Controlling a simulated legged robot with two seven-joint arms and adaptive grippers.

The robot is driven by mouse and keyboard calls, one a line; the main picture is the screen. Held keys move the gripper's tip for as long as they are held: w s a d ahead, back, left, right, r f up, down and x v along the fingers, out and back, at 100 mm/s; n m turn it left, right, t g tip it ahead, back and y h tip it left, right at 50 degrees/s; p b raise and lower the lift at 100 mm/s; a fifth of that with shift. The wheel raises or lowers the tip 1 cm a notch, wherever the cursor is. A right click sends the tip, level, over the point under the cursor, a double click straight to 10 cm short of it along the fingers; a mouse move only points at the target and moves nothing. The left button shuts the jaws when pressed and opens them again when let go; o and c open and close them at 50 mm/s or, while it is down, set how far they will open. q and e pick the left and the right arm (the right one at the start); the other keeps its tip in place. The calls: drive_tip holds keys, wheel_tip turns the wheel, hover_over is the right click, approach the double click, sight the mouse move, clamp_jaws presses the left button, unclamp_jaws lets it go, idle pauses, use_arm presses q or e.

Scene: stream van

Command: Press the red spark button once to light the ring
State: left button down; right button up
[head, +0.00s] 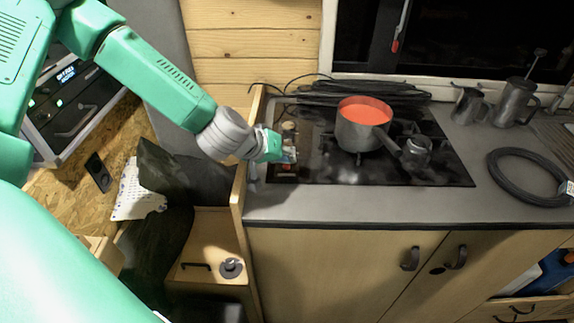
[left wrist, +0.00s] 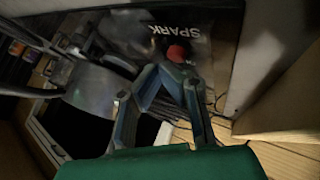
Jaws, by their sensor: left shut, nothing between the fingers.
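The red spark button (left wrist: 177,54) shows in the left wrist view on a dark glossy panel, beside the white word SPARK (left wrist: 185,31). My left gripper (head: 289,155) is at the left end of the dark hob (head: 340,174) in the head view. In the left wrist view its fingers (left wrist: 171,76) are shut and empty, with the tips close to the button. I cannot tell whether they touch it. In the head view the gripper hides the button's surroundings, and I cannot make the button out. No flame is visible. My right gripper is not in view.
Black cable (head: 340,88) lies coiled behind. A wooden side panel (head: 240,185) edges the counter. A black hose coil (head: 503,178) lies at right.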

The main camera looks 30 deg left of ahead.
use_arm(q)
drive_tip(key=shift+a, duration=0.1)
idle(0.3)
drive_tip(key=shift+a+f, duration=0.15)
drive_tip(key=shift+f, duration=0.05)
drive_tip(key=shift+d+f+b, duration=0.2)
drive_tip(key=shift+f+b, duration=0.1)
drive_tip(key=shift+b, duration=0.1)
drive_tip(key=shift+a, duration=0.1)
idle(0.4)
drive_tip(key=shift+a+r+p, duration=0.15)
drive_tip(key=shift+r+p, duration=0.8)
drive_tip(key=shift+p, duration=0.05)
